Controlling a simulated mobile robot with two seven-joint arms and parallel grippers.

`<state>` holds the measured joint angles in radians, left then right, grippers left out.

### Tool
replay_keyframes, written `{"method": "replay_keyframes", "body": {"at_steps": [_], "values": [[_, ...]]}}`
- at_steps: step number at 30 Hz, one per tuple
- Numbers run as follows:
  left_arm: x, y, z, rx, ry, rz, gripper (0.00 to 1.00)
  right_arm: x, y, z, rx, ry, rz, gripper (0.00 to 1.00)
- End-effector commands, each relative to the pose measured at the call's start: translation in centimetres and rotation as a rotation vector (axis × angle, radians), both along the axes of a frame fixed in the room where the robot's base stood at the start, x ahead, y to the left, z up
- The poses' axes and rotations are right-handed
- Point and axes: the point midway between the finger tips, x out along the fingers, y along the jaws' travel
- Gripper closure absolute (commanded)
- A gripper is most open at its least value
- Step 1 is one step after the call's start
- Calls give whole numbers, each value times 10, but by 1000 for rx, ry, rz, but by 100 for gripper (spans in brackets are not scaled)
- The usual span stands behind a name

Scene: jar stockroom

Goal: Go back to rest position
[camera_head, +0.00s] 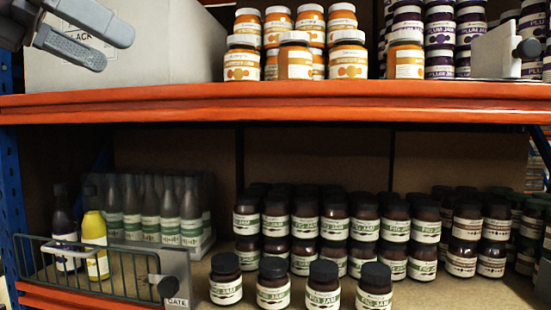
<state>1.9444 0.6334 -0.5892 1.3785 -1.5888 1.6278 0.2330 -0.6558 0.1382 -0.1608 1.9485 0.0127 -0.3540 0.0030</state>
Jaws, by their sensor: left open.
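My left gripper (115,50) is at the top left of the head view, in front of a large pale box (170,60) on the upper shelf. Its two grey fingers are apart with nothing between them. My right gripper is not in the head view.
The orange-edged upper shelf (280,105) holds orange jars (295,57) and plum jam jars (440,35). Below stand fig jam jars (323,285), bottles in a clear tray (205,240), a yellow bottle (95,240) and a green wire gate (80,262). A white panel (495,55) stands upper right.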

Motion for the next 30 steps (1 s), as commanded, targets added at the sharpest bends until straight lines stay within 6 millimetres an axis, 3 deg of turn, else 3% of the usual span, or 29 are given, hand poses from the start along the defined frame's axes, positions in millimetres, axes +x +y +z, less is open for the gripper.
{"method": "replay_keyframes", "body": {"at_steps": [6, 15, 23, 30], "values": [[31, -56, -66, -157, 118, -228, 0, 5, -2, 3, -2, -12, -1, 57], [47, -113, -147, -533, 319, -468, 0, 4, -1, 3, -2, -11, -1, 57], [56, -128, -209, -947, 521, -530, 0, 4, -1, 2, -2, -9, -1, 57], [69, -118, -274, -1361, 712, -446, 0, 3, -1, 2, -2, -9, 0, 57]]}}
